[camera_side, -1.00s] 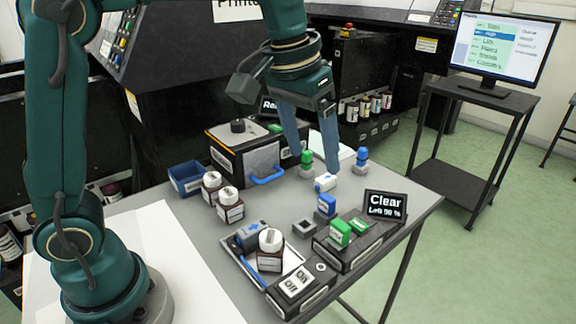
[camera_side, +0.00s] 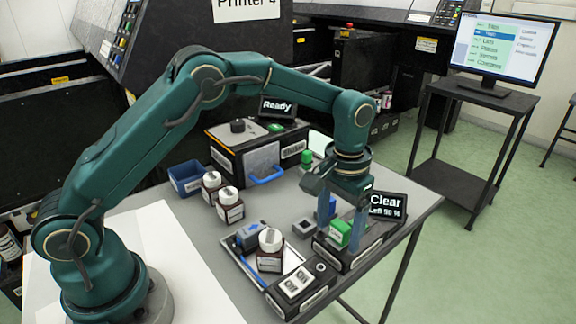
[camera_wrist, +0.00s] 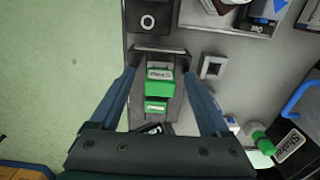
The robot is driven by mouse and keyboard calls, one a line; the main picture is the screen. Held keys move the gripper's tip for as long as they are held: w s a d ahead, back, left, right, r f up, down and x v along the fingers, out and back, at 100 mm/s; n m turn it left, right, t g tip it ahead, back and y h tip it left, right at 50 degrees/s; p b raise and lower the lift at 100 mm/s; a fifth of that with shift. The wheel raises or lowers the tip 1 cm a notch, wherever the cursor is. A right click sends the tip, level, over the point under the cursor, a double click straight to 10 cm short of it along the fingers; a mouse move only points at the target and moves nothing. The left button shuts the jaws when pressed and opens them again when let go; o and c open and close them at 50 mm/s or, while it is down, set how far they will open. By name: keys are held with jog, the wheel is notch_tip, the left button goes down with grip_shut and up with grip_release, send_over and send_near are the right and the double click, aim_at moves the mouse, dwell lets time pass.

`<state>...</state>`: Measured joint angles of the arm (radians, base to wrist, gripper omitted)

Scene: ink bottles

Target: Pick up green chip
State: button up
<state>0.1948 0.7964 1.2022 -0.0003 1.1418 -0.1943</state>
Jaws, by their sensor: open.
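The green chip (camera_side: 340,232) is a small green block with a white label, standing on the black device (camera_side: 357,259) in front of the Clear display. In the wrist view the chip (camera_wrist: 159,87) shows near the middle, between my two fingers. My gripper (camera_side: 341,236) is open over the device, pointing down, with one finger on each side of the chip. In the wrist view, gaps show between the chip and both fingers of my gripper (camera_wrist: 159,76). A smaller green labelled patch (camera_wrist: 156,106) lies just below the chip there.
The Clear display (camera_side: 387,206) stands close to the gripper's right. A small square socket (camera_side: 304,228), a tray with a white-capped bottle (camera_side: 270,250) and two more bottles (camera_side: 230,207) are to the left.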

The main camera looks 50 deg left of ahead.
aim_at(338, 225)
jog(key=shift+f, duration=0.25)
grip_shut()
jog(key=shift+r, duration=0.1)
jog(key=shift+r, duration=0.55)
notch_tip(338, 225, up, 3)
jog(key=shift+a+r, duration=0.1)
jog(key=shift+a, duration=0.05)
jog(key=s+a+r, duration=0.2)
jog(key=a+r, duration=0.7)
jog(key=a, duration=0.2)
jog(key=shift+s+r, duration=0.25)
jog(key=shift+s, duration=0.15)
